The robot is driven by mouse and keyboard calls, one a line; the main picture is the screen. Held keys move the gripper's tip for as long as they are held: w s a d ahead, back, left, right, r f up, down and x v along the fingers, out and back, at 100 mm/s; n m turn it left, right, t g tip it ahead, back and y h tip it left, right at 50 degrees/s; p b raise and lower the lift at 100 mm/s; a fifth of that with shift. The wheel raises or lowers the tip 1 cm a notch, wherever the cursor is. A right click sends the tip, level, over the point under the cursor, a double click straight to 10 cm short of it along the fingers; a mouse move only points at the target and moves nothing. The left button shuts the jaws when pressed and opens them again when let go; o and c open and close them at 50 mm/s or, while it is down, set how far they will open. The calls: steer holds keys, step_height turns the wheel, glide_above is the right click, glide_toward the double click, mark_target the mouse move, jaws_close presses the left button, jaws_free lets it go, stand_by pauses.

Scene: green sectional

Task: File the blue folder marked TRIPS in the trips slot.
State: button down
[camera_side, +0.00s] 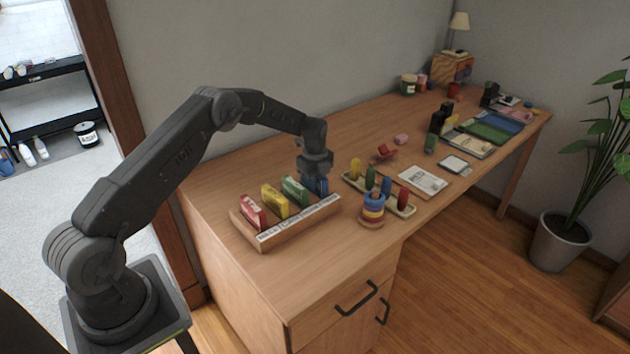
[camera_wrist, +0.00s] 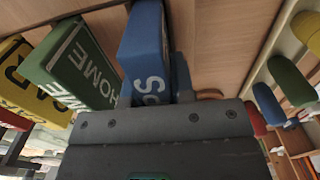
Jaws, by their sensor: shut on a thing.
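My gripper (camera_side: 315,168) is shut on a blue folder (camera_side: 321,186) at the right end of the wooden rack (camera_side: 300,227). The folder stands upright, beside the green folder, at the rack's last place; I cannot tell whether its bottom rests in the slot. In the wrist view the blue folder (camera_wrist: 143,42) shows white letters that look like "S" and part of another; my gripper (camera_wrist: 160,95) hides the rest. The rack's front carries a white label strip whose words are too small to read surely.
A red folder (camera_side: 252,211), a yellow folder (camera_side: 274,201) and a green folder marked HOME (camera_wrist: 78,65) stand in the rack. A stacking-ring toy (camera_side: 372,210) and a peg tray (camera_side: 409,210) with coloured pegs are close on the right. Bare desk lies in front of the rack.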

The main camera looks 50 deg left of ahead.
steer(key=c, duration=0.9)
jaws_free()
step_height(320, 180, up, 14)
steer(key=s+d+r+n+t, duration=0.1)
steer(key=s+d+r+n, duration=0.4)
steer(key=r, duration=0.5)
steer(key=s+d+r+n+t, duration=0.2)
steer(key=s+d+r+n, duration=0.2)
steer(key=s+d+r, duration=0.5)
steer(key=s+d+f+n+t, duration=0.1)
steer(key=s+d+n, duration=0.1)
steer(key=s, duration=0.5)
steer(key=s+d+f+n, duration=0.1)
steer(key=s+d+n, duration=0.1)
steer(key=s+n, duration=0.2)
steer(key=s+d+f+n+t, duration=0.1)
steer(key=s+d+n, duration=0.1)
steer(key=s, duration=0.9)
steer(key=shift+f+n+t, duration=0.25)
steer(key=shift+n+t, duration=0.05)
steer(key=shift+n, duration=0.2)
